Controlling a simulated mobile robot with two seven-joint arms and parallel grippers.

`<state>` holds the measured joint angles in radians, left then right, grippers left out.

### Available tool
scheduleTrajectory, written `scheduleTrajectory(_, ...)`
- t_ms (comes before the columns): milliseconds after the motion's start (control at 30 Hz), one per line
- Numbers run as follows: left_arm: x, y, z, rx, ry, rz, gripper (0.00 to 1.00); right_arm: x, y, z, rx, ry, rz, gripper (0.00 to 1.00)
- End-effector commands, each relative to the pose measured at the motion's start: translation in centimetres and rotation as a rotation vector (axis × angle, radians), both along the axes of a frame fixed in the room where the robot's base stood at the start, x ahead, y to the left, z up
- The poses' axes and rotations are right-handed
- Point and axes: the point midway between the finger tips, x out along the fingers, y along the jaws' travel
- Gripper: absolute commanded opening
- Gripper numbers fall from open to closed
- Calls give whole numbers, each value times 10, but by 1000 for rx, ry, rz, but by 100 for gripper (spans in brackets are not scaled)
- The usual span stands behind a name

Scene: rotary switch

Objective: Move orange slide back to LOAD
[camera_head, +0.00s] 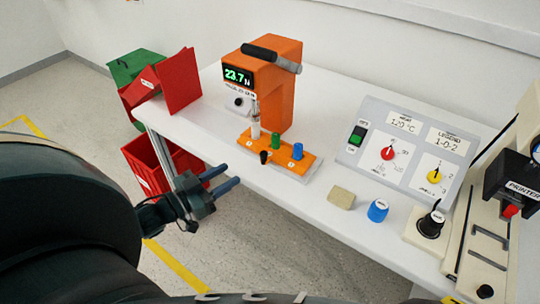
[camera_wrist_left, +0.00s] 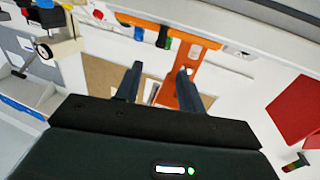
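The orange slide (camera_head: 280,155) lies low at the front of the orange press (camera_head: 285,85), near the table's front edge. It carries a green post (camera_head: 276,140), a blue post (camera_head: 298,151) and a small black knob (camera_head: 264,157). A LOAD mark is not readable. My left gripper (camera_head: 223,180) is in front of the table edge, left of the slide and apart from it. Its two dark fingers are spread with nothing between them. In the left wrist view the open fingers (camera_wrist_left: 158,74) show below the orange slide (camera_wrist_left: 190,35). My right gripper is not in view.
A control panel (camera_head: 409,153) stands right of the press. A tan block (camera_head: 341,198) and blue knob (camera_head: 378,210) sit near the front edge. Red bins (camera_head: 150,165) stand at left. The printer (camera_head: 519,180) is at far right. Table left of the slide is clear.

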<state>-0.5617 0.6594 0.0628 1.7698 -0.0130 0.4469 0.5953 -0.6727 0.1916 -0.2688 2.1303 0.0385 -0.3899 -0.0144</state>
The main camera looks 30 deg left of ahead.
Motion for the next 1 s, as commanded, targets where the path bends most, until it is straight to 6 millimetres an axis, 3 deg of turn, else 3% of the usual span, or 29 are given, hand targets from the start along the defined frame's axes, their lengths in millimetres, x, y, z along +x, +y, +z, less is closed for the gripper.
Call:
scheduleTrajectory(600,102,-36,1,0,-2,1,39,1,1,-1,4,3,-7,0)
scheduleTrajectory(800,118,-42,0,0,0,1,39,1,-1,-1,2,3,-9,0)
scheduleTrajectory(1000,120,-43,0,1,2,1,39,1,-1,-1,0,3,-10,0)
